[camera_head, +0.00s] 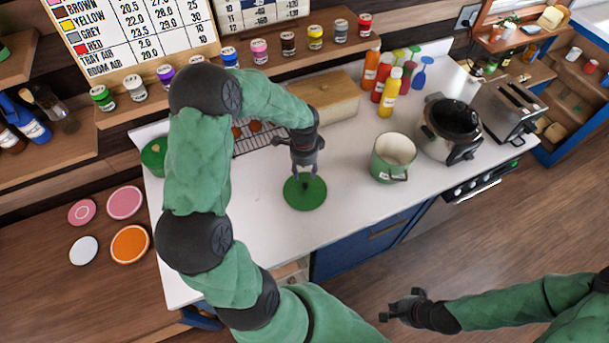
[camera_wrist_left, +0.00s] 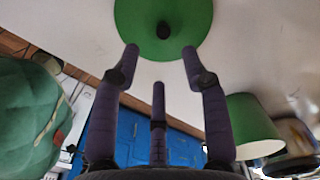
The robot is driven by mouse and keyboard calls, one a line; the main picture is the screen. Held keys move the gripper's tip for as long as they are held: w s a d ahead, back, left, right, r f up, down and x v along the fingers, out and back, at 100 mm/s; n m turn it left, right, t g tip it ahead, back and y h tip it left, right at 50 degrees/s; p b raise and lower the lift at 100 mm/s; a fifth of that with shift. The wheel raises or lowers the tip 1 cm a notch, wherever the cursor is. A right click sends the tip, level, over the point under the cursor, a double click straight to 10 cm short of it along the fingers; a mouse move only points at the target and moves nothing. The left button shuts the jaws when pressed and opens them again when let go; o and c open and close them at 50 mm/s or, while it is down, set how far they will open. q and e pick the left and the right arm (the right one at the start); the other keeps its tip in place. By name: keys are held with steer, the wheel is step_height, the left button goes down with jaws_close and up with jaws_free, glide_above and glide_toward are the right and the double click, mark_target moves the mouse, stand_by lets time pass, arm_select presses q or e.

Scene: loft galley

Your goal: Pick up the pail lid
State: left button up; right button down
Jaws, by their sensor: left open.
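The pail lid is a flat round green disc (camera_head: 318,197) lying on the white counter, with a small dark knob at its middle. It also shows at the top of the left wrist view (camera_wrist_left: 185,18), knob included. My left gripper (camera_head: 305,182) points down just above the lid. Its fingers (camera_wrist_left: 160,50) are spread apart with nothing between them, the knob just beyond the tips. The green pail (camera_head: 380,168) stands open to the right of the lid. My right gripper (camera_head: 402,306) is low in the head view, away from the counter, and its finger opening is unclear.
A dark slow cooker (camera_head: 446,125) and a toaster (camera_head: 507,105) stand right of the pail. Several sauce bottles (camera_head: 388,95) are behind it. A wooden box (camera_head: 325,97) and a wire rack (camera_head: 258,140) lie behind my left gripper. Counter around the lid is clear.

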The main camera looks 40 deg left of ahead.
mark_target(305, 184)
arm_select(q)
steer(key=shift+w+a, duration=0.2)
steer(key=shift+f, duration=0.2)
step_height(305, 184, down, 4)
steer(key=shift+s+f, duration=0.1)
steer(key=shift+f, duration=0.15)
steer(key=shift+w+d+f, duration=0.1)
steer(key=shift+f, duration=1.3)
steer(key=shift+w+d+f, duration=0.1)
steer(key=shift+f, duration=1.25)
jaws_close()
